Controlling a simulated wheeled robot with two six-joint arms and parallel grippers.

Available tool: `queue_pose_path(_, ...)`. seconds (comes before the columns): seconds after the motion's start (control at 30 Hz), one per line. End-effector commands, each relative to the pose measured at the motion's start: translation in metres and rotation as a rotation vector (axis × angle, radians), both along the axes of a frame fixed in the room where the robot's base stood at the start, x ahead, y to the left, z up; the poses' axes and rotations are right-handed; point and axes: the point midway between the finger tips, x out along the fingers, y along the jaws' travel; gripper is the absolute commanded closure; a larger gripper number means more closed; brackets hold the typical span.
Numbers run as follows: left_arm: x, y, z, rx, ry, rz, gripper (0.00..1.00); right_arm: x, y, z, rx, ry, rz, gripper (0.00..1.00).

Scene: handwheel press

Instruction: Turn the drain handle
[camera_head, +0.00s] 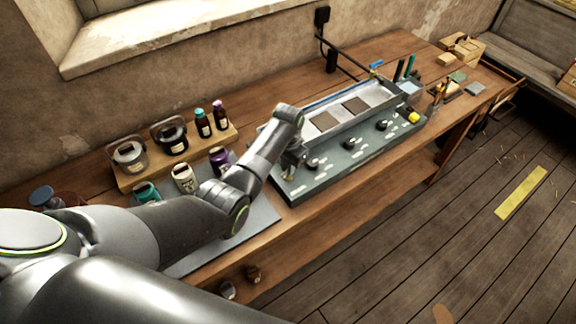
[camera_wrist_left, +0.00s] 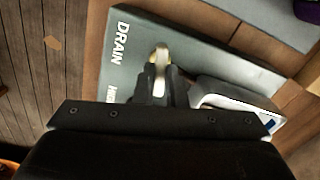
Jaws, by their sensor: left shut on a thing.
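The drain handle (camera_wrist_left: 160,53) is a small pale metal lever with a brass-coloured part. It sits beside the word DRAIN on the dark grey-green panel in the left wrist view. My left gripper (camera_wrist_left: 161,76) is shut on the handle, with a dark finger on each side of it. In the head view my left gripper (camera_head: 291,170) is at the near left end of the panel (camera_head: 346,165), and the arm and gripper hide the handle there. My right gripper is not in view.
The panel carries several black knobs (camera_head: 350,142) and a yellow knob (camera_head: 414,117) along its front, with a metal tray (camera_head: 372,119) behind. Bottles and jars stand on a wooden rack (camera_head: 128,182) to the left. The floor in front of the bench is mostly clear.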

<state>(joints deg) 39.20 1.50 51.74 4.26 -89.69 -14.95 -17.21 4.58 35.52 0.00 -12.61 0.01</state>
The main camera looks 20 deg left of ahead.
Motion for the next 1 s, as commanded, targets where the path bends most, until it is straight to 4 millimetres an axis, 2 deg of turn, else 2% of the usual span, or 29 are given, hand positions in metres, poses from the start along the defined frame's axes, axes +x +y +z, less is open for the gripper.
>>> queue_pose_path(0.4, 0.0018, -0.0001, 0.0017, 0.001, -0.006, -0.23, 1.0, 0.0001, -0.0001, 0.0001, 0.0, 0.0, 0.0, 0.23)
queue_pose_path(1.0, 0.0021, -0.0005, 0.002, 0.0, -0.007, -0.279, 1.0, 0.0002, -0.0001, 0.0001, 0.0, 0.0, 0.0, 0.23)
